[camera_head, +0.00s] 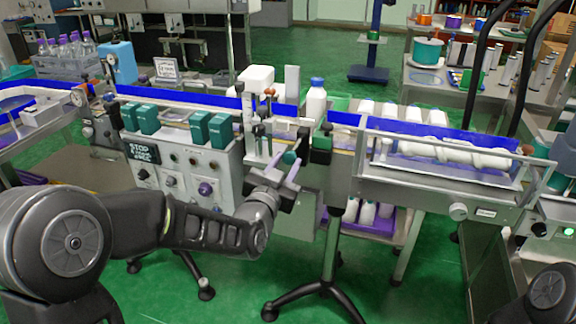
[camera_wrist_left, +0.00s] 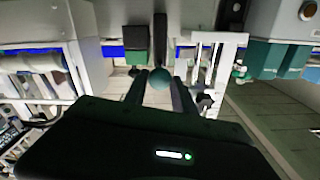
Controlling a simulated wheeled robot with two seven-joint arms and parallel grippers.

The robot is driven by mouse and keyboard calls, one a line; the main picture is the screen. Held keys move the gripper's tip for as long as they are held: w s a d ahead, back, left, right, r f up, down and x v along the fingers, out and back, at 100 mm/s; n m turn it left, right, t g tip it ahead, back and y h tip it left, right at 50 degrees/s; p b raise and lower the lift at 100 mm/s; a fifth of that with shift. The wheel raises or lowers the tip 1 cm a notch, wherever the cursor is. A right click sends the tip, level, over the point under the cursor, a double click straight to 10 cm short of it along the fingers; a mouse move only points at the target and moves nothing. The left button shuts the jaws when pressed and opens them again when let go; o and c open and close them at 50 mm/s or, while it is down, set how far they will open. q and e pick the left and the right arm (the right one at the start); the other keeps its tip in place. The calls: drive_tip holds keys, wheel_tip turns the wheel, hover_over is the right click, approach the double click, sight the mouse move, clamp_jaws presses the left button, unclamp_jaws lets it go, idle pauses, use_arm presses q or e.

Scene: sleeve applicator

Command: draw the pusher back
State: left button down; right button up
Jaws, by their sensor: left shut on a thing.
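The pusher shows as a round teal knob (camera_head: 290,158) at the front of the sleeve applicator (camera_head: 258,145), beside the blue conveyor. My left gripper (camera_head: 282,168) reaches up to it from below and is shut on the knob. In the left wrist view the teal knob (camera_wrist_left: 160,77) sits between the two dark fingers of my left gripper (camera_wrist_left: 158,90). The pusher's rod and far end are hidden behind the knob and the white frame. My right gripper is out of view; only a part of that arm shows at the lower right.
A white bottle with a blue cap (camera_head: 316,101) stands on the conveyor to the right of the applicator. A control panel (camera_head: 185,172) with green boxes above it is on the left. A screw feeder (camera_head: 450,150) is on the right.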

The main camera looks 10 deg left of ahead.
use_arm(q)
drive_tip(key=shift+s+f, duration=0.1)
drive_tip(key=shift+f, duration=0.05)
drive_tip(key=c, duration=1.4)
unclamp_jaws()
drive_tip(key=shift+o, duration=0.6)
drive_tip(key=shift+s, duration=0.15)
drive_tip(key=shift+o, duration=1.3)
drive_tip(key=s, duration=0.7)
drive_tip(key=shift+s+a, duration=0.3)
drive_tip(key=shift+s, duration=0.1)
